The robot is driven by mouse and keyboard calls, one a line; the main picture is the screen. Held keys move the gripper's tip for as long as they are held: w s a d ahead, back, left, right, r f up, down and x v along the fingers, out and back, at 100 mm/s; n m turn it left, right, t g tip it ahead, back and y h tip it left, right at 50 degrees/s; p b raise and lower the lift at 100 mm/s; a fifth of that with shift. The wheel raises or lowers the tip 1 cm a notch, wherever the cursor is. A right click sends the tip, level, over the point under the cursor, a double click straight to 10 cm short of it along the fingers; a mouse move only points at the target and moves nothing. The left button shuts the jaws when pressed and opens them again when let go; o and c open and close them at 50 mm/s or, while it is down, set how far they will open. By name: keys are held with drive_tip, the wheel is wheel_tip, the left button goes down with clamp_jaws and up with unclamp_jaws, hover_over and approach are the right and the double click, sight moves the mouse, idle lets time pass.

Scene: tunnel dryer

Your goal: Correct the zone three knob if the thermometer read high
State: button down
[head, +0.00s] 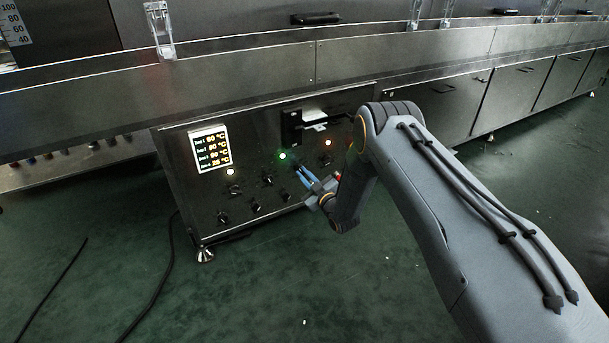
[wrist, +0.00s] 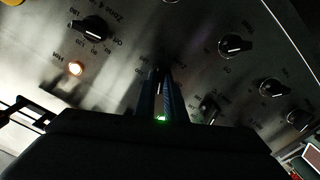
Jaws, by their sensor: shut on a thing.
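The control panel (head: 190,205) is a dark metal face with rows of black knobs and small lamps. My gripper (head: 299,171) is at the panel's upper knob row, its blue fingers shut on a knob that they mostly hide. The wrist view shows the fingertips (wrist: 160,78) against the panel, with a Zone 4 knob (wrist: 88,28) to their left. The held knob's label cannot be read, but its place beside Zone 4 fits zone three. A scale marked 100, 80, 60, 40 (head: 17,24) shows at the upper left; its reading cannot be told.
A lit display (head: 211,149) lists zone temperatures in small digits. Other knobs (wrist: 235,45) stand close by. A black cable (head: 165,272) lies on the open green floor.

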drive_tip(key=n+p, duration=0.2)
drive_tip(key=n, duration=0.4)
idle(0.6)
drive_tip(key=c, duration=1.8)
unclamp_jaws()
drive_tip(key=shift+d, duration=0.1)
drive_tip(key=shift+p+v, duration=1.35)
drive_tip(key=shift+v, duration=2.45)
